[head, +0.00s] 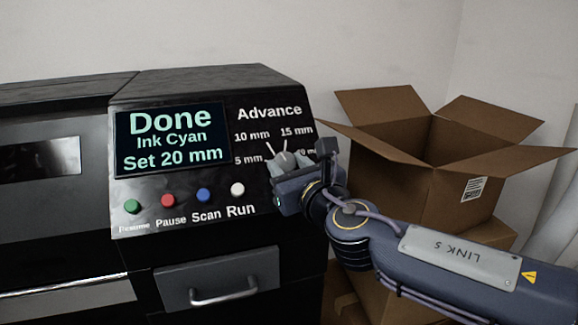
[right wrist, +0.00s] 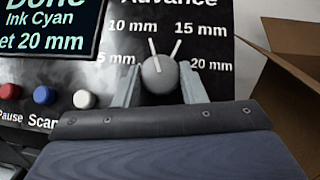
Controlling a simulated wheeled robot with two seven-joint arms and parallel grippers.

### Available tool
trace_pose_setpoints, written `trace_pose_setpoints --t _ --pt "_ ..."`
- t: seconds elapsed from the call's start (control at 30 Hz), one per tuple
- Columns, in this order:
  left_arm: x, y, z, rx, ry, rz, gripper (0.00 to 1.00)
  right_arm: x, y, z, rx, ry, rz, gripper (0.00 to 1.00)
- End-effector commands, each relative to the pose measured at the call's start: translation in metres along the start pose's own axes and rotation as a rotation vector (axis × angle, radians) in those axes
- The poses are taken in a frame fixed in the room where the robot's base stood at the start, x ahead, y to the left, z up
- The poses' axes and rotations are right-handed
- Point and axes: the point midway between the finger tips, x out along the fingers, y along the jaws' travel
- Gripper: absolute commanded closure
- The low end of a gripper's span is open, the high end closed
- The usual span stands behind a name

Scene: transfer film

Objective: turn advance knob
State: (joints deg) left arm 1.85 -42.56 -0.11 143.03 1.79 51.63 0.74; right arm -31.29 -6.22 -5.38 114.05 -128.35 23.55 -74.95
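The advance knob (right wrist: 160,74) is a round grey dial with a white pointer line, on the printer's black panel. In the right wrist view its pointer leans slightly left of straight up, toward the 10 mm mark. My right gripper (right wrist: 160,80) is at the knob, one finger on each side of it, and looks open; I cannot tell whether the fingers touch it. In the head view my right gripper (head: 288,166) covers part of the knob and the 20 mm label. The screen (head: 172,139) reads "Done", "Ink Cyan", "Set 20 mm". My left gripper is not in view.
Green (head: 132,207), red (head: 168,200), blue (head: 204,195) and white (head: 237,189) buttons sit below the screen, left of my right gripper. A drawer handle (head: 224,293) is lower down. An open cardboard box (head: 400,185) stands close on the right, behind my right arm.

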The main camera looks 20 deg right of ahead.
Motion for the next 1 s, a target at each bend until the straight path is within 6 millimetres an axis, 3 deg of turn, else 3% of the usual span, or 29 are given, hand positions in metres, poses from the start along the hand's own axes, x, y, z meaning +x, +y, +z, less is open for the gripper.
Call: trace_pose_setpoints --t 0.1,0.47,1.0 --pt "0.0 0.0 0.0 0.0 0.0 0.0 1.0 0.0 0.0 0.0 0.0 0.0 0.0 0.85" --pt "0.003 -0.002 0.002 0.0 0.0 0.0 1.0 0.0 0.002 -0.002 0.051 0.001 -0.051 0.85" --pt "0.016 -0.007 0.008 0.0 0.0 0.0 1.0 0.002 0.009 -0.001 0.37 0.003 -0.372 0.85"
